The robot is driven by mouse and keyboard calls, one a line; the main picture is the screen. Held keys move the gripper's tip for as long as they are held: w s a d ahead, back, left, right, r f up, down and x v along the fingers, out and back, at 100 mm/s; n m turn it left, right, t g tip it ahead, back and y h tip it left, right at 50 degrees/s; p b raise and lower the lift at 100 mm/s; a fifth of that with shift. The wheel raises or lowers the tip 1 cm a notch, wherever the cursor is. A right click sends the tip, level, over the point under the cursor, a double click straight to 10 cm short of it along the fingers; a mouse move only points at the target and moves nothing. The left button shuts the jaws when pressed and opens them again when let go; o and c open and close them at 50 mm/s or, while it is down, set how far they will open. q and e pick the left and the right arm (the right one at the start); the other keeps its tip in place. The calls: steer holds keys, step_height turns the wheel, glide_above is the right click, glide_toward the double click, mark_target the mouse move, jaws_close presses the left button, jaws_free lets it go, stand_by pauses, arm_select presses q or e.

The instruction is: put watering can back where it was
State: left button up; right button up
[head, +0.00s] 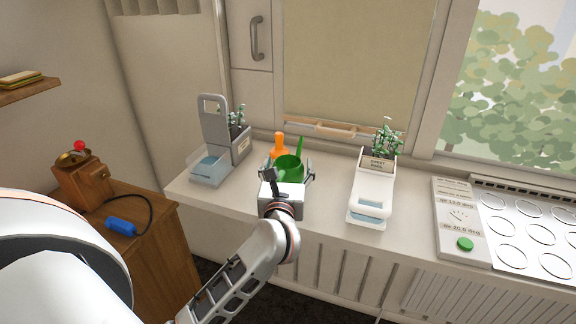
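The green watering can (289,166) is near the middle of the head view, above or on the pale counter (335,181). Its spout or handle sticks up at the right. My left gripper (291,171) is at the can, with its fingers spread on either side of it. I cannot tell whether the fingers touch the can. The gripper's body hides the can's lower part, so I cannot tell whether it rests on the counter. My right gripper is not in view.
An orange bottle (280,144) stands just behind the can. A grey planter (240,148) with a clear tray is at left, a white planter (371,190) at right. A cooker (525,225) with a green button lies further right. Bare counter separates the can from the white planter.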

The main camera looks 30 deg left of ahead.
arm_select(q)
steer(key=shift+r, duration=0.1)
steer(key=shift+r, duration=0.2)
steer(key=v, duration=1.2)
steer(key=shift+f+b, duration=0.1)
steer(key=shift+b, duration=0.2)
